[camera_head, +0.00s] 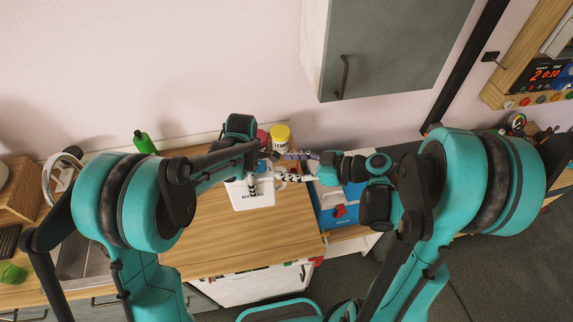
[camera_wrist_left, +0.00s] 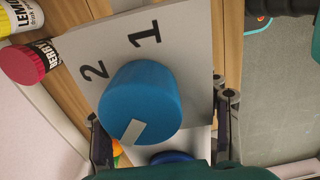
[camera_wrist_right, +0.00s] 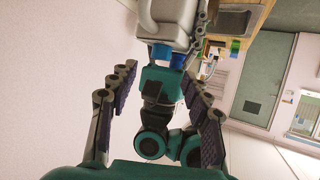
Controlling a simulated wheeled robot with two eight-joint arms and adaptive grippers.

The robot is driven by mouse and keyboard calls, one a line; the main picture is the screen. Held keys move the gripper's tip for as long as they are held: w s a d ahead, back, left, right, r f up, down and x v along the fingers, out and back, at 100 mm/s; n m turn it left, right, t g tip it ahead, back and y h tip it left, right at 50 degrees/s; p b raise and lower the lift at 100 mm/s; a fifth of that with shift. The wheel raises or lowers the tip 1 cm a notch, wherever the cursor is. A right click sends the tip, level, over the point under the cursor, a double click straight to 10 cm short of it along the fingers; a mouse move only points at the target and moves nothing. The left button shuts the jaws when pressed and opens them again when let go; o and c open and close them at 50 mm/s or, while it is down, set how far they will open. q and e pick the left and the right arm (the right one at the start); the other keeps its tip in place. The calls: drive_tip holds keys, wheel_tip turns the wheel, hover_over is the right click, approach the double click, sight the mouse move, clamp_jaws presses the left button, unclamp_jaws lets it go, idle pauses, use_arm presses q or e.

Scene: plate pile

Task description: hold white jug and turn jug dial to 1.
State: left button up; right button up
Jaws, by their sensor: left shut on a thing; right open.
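The white jug (camera_head: 240,201) is over the wooden counter, with dark lettering on its front. There the jug's blue dial (camera_wrist_left: 140,95) faces the camera, between the fingers. The dial's white mark points down-left, away from the printed "1" (camera_wrist_left: 145,33) and "2" (camera_wrist_left: 93,70). My right gripper (camera_head: 292,178) is open just right of the jug. In the right wrist view its fingers (camera_wrist_right: 160,75) are apart, with the jug (camera_wrist_right: 168,22) beyond the tips.
A yellow can (camera_head: 280,143) and a red can (camera_head: 263,136) stand behind the jug. A blue box (camera_head: 331,215) with a red part is to the right. A green bottle (camera_head: 143,142) is at the back left. The front of the wooden counter (camera_head: 215,243) is clear.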

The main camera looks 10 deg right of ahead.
drive_tip(key=n+g+y, duration=0.2)
drive_tip(key=n+g, duration=0.1)
drive_tip(key=g, duration=0.1)
approach(268, 169)
drive_tip(key=shift+n, duration=0.3)
drive_tip(key=x, duration=0.3)
drive_tip(key=r+x, duration=0.1)
drive_tip(key=x, duration=0.2)
drive_tip(key=r+x, duration=0.1)
drive_tip(key=x, duration=0.2)
drive_tip(key=shift+w+a, duration=0.15)
drive_tip(key=shift+a, duration=0.35)
drive_tip(key=shift+c, duration=0.4)
clamp_jaws()
